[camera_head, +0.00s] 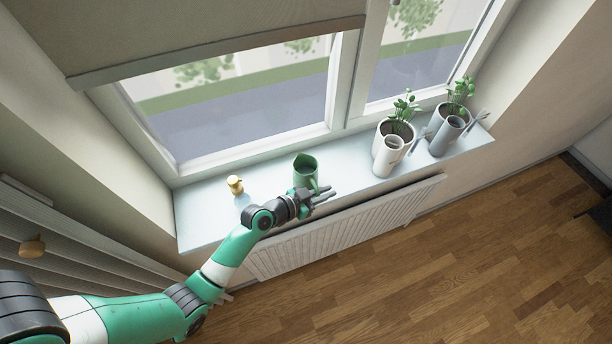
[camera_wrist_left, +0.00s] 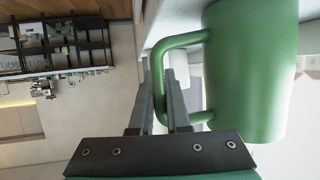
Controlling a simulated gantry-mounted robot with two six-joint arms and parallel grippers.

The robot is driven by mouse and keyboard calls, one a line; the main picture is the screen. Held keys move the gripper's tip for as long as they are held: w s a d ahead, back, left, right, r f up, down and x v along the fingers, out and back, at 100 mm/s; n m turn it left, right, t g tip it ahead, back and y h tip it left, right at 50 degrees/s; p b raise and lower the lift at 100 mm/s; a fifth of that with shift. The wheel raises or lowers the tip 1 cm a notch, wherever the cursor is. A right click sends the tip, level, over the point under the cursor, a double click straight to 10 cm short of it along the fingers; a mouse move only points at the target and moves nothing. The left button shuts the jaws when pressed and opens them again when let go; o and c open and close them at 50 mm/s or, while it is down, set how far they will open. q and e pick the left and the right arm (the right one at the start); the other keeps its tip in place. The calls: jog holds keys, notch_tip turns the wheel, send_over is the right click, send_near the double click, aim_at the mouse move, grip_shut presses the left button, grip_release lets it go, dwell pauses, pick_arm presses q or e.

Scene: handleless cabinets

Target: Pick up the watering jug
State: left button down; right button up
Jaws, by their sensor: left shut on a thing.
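The green watering jug (camera_head: 306,171) stands upright on the windowsill, left of the middle. In the left wrist view the jug's body (camera_wrist_left: 248,75) fills the right side, with its handle (camera_wrist_left: 160,75) pointing left. My left gripper (camera_head: 324,194) is at the jug's front side. In the left wrist view its two fingers (camera_wrist_left: 160,92) are shut on the handle, one finger passing inside the handle loop. The right gripper is not in view.
Two potted plants (camera_head: 396,130) (camera_head: 456,105) with cylindrical jugs stand to the right. A radiator (camera_head: 345,220) is below the sill. The window is behind.

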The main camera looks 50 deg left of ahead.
pick_arm(q)
jog(key=shift+r, duration=0.25)
dwell(0.3)
jog(key=s+d+r+p, duration=0.6)
jog(key=s+d+r, duration=0.1)
jog(key=d+r, duration=0.5)
jog(key=shift+r, duration=0.3)
dwell(0.5)
